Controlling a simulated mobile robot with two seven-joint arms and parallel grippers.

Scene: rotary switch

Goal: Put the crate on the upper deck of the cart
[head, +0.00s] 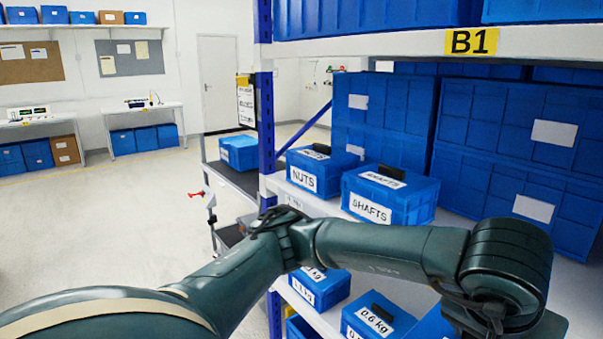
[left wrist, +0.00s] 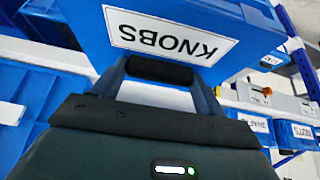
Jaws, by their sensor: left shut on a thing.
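My left gripper (left wrist: 158,85) is shut on the black handle of a blue crate with a white label reading KNOBS (left wrist: 172,32), as the left wrist view shows. In the head view my left arm reaches across to the lower right, and the forearm hides most of the gripper and the held crate. The cart (head: 236,180) stands left of the shelf in the head view, with a dark upper deck. A blue box (head: 238,153) stands on the far part of that deck. My right gripper is not in view.
The shelf marked B1 (head: 472,41) fills the right side. Crates labelled NUTS (head: 303,179) and SHAFTS (head: 371,209) stand on its middle board, with large blue bins behind. Smaller weight-labelled boxes (head: 320,291) are below. A blue post (head: 265,110) stands between shelf and cart. The floor at left is clear.

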